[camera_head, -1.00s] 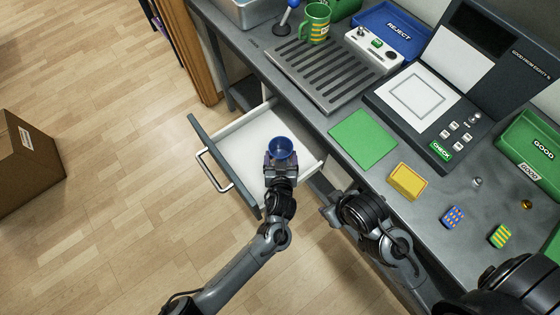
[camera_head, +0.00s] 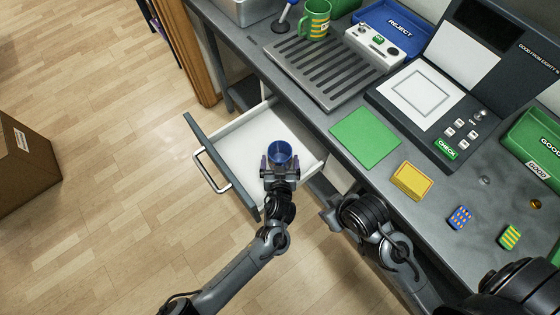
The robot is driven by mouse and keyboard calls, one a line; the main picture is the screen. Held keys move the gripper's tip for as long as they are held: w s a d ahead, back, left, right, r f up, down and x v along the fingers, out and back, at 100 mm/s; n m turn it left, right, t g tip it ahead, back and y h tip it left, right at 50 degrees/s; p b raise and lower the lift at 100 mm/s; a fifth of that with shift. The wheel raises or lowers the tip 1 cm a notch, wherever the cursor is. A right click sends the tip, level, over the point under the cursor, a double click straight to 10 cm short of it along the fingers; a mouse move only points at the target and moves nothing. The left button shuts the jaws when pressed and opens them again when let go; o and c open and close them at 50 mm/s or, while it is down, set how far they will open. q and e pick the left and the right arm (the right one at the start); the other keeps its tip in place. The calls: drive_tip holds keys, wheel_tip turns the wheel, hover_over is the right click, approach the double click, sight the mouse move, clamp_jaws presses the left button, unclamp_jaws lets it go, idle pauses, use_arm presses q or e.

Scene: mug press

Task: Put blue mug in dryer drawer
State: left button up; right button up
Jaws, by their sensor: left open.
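The blue mug (camera_head: 280,152) stands in the open drawer (camera_head: 243,150), near its right side, with its opening facing up. The drawer is pulled out from under the grey bench, and its white floor shows around the mug. My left gripper (camera_head: 279,167) is open, with its two fingertips at the near side of the mug. The fingers hide the mug's lower near part, and I cannot tell whether they touch it. My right gripper (camera_head: 332,205) is beside the bench front, right of the drawer; its fingers are too unclear to read.
On the bench are a slotted rack (camera_head: 325,68), a green mug (camera_head: 314,20), a green mat (camera_head: 365,137), a yellow block (camera_head: 411,180) and a check device (camera_head: 420,95). The drawer handle (camera_head: 212,172) sticks out over the floor. A cardboard box (camera_head: 22,160) stands at far left.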

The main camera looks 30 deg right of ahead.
use_arm(q)
drive_tip(key=shift+r, duration=0.1)
drive_tip(key=shift+s+r, duration=0.1)
drive_tip(key=shift+v, duration=3.65)
